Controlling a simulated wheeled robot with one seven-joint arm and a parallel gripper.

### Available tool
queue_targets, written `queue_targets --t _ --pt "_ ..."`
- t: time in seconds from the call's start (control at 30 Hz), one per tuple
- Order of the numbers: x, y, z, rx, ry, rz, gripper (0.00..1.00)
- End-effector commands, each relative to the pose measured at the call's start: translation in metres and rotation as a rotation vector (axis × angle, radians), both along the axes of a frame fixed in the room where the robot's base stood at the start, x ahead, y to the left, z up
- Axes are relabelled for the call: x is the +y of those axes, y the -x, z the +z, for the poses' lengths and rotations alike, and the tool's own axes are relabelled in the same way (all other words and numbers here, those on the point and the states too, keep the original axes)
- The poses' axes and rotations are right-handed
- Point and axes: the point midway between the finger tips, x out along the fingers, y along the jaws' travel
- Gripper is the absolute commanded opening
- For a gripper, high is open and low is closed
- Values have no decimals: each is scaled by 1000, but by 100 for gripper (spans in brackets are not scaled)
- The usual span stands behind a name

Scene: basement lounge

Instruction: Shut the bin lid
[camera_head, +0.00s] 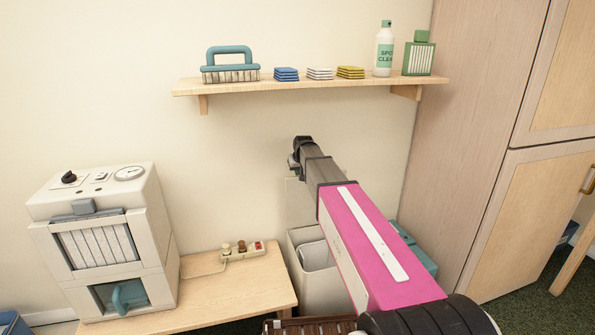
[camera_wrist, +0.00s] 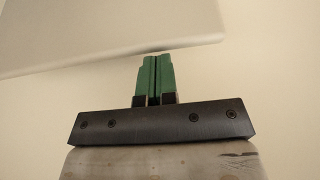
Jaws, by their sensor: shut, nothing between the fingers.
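The bin (camera_head: 305,275) is a pale, open-topped box standing to the right of the low wooden table, partly hidden behind my arm. Its lid (camera_head: 297,205) stands raised at the back near the wall, mostly covered by my arm, so the bin is open. My gripper (camera_head: 295,162) is above the bin, close to the raised lid. In the wrist view my green fingers (camera_wrist: 154,78) are pressed together with nothing between them. A pale panel, seemingly the lid (camera_wrist: 90,30), fills the upper left there, its lower edge just beyond the fingertips. I cannot tell whether they touch.
A wooden shelf (camera_head: 300,85) with a brush, sponges and a spray bottle (camera_head: 383,50) runs above my gripper.

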Motion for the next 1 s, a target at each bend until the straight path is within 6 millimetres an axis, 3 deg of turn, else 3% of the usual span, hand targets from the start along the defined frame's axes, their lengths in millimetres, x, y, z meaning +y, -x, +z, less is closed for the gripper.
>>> queue_targets --t 0.03,1.0 --pt "-1 6 -16 37 7 1 0" --pt "-7 30 -14 38 8 2 0"
